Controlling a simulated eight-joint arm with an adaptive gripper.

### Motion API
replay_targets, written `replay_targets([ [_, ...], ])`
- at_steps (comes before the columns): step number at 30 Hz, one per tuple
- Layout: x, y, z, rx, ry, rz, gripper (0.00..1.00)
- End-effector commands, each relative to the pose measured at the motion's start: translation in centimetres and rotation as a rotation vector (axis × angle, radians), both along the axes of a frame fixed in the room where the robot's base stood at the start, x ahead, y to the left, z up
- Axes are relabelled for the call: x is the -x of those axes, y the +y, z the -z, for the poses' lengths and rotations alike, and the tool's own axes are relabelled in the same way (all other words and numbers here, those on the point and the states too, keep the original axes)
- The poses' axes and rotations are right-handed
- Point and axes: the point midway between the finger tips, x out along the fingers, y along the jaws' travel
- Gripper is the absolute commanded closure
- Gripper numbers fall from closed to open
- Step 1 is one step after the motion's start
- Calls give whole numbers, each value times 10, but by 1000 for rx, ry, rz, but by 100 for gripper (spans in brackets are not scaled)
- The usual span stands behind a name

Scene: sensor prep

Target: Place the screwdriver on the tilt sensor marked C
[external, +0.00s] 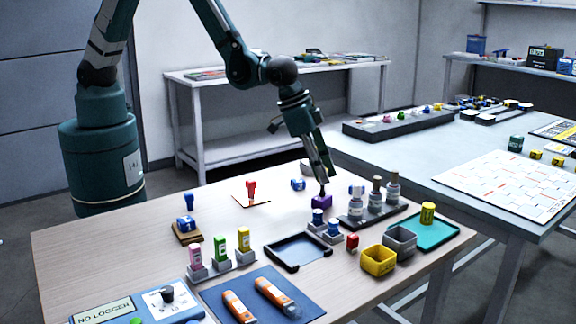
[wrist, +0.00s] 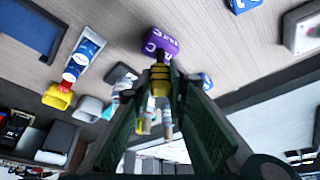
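The purple tilt sensor (external: 322,203) is a small block on the wooden table, just below my gripper (external: 326,180). In the wrist view the purple sensor (wrist: 160,43) shows a white letter C and lies right beyond my fingertips (wrist: 162,66). A yellow and black piece, which looks like the screwdriver (wrist: 160,84), sits between my green fingers, and they appear closed on it. Its front end is at or very near the purple block; I cannot tell whether they touch. In the external view the screwdriver is too small and dark to make out.
A dark rack with bottles (external: 357,220) stands close to the right of the sensor. A blue block (external: 298,184) lies to its left. Blue-topped holders (external: 318,224), an empty dark tray (external: 270,249) and yellow and grey bins (external: 378,262) lie nearer. The table's left middle has free room.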

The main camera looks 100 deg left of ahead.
Motion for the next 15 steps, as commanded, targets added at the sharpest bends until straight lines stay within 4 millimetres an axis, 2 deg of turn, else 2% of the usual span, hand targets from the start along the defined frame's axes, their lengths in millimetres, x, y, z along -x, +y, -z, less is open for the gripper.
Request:
replay_targets([
  [1, 0, 0, 0, 0, 0, 0, 80],
  [3, 0, 0, 0, 0, 0, 0, 70],
  [15, 0, 0, -1, 0, 0, 0, 70],
])
